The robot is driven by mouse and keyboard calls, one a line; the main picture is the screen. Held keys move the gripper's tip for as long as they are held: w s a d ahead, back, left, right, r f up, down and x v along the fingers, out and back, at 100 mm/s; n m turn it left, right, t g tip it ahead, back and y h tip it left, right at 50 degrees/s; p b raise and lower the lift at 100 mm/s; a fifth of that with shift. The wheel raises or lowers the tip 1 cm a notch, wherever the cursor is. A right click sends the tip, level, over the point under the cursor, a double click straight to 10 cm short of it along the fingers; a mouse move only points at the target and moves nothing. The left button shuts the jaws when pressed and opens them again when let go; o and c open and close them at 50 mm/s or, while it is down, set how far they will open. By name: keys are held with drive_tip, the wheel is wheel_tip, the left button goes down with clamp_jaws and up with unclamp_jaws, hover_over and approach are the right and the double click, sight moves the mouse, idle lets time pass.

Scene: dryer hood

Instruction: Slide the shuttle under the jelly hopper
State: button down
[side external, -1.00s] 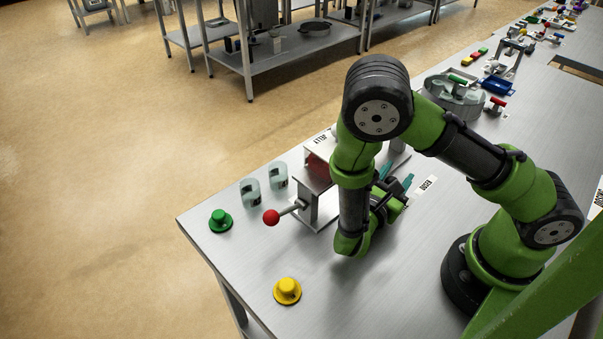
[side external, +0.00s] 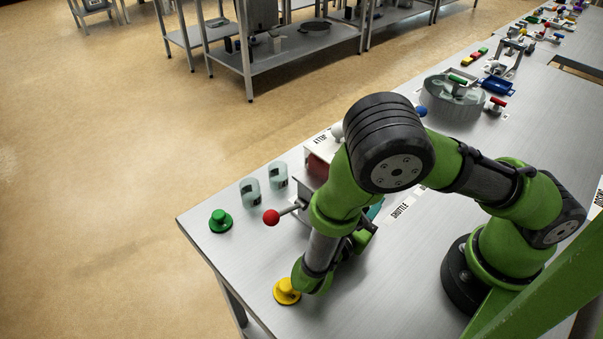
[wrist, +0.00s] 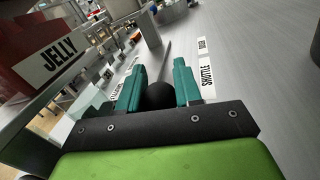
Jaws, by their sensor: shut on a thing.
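In the wrist view, a round black knob (wrist: 160,96) on a thin grey rod sits between the two teal fingers of my gripper (wrist: 159,84). The fingers are shut on this knob, which I take to be the shuttle's handle. In the side view, my arm hides most of the gripper, and only a bit of teal (side external: 375,210) shows. The red hopper with the JELLY sign (wrist: 60,57) stands close at the left in the wrist view. Its red side (side external: 318,167) shows behind my arm in the side view. The shuttle's body is hidden.
A red-balled lever (side external: 271,217) sticks out beside the hopper. Two clear jars (side external: 250,190), a green knob (side external: 220,220) and a yellow knob (side external: 287,290) stand near the table's left edge. The yellow knob is close to my arm. A SHUTTLE label (side external: 403,205) lies on the table.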

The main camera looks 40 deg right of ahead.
drive_tip(key=shift+a+r, duration=0.1)
drive_tip(key=shift+a, duration=0.3)
drive_tip(key=c, duration=0.8)
unclamp_jaws()
drive_tip(key=a, duration=0.3)
drive_tip(key=s+a, duration=0.1)
drive_tip(key=a, duration=0.3)
drive_tip(key=shift+s+a, duration=0.2)
